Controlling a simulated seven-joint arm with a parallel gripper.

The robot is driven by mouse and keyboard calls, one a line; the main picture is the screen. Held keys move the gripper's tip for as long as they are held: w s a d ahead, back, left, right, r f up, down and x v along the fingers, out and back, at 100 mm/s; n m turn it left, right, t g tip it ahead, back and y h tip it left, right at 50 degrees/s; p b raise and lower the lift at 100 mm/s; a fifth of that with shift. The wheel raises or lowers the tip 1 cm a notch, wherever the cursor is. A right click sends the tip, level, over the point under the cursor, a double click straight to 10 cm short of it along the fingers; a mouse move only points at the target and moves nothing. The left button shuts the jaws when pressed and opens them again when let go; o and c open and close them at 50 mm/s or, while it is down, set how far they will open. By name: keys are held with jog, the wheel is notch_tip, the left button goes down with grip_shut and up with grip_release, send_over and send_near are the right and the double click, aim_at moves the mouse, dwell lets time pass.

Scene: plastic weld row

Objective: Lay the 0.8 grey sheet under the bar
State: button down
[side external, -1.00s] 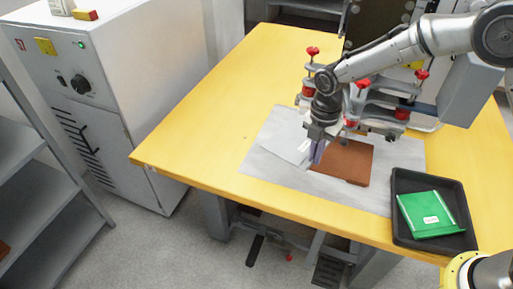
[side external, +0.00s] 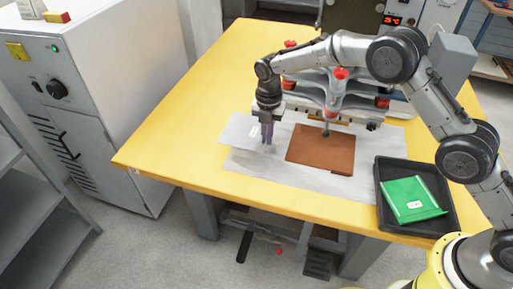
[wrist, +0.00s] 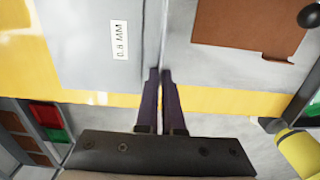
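The grey sheet (side external: 238,130) is thin and pale, with a white label that reads 0.8 MM in the wrist view (wrist: 80,45). My gripper (side external: 269,152) points down at the sheet's right edge. Its dark fingers (wrist: 160,72) are close together on that edge in the wrist view. The sheet extends left from the fingers, past the left edge of the pale mat, and seems held just above the table. The bar belongs to the clamp assembly (side external: 330,90) with red knobs behind the mat; my arm hides part of it. The sheet lies front-left of it.
A brown sheet (side external: 320,148) lies on the pale grey mat (side external: 295,181), right of my gripper. A black tray (side external: 447,222) with a green packet (side external: 411,200) stands at the right front. The yellow table (side external: 180,140) is clear to the left.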

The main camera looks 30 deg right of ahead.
aim_at(257, 136)
jog(key=w+f, duration=0.2)
jog(key=f, duration=0.1)
jog(key=w+a+f, duration=0.1)
jog(key=w+f, duration=0.1)
jog(key=shift+a+f, duration=0.1)
jog(key=shift+f, duration=1.45)
jog(key=shift+s+f, duration=0.1)
jog(key=shift+f, duration=0.05)
jog(key=c, duration=1)
grip_release()
jog(key=shift+c, duration=0.2)
notch_tip(257, 136, up, 12)
jog(key=shift+r, duration=0.15)
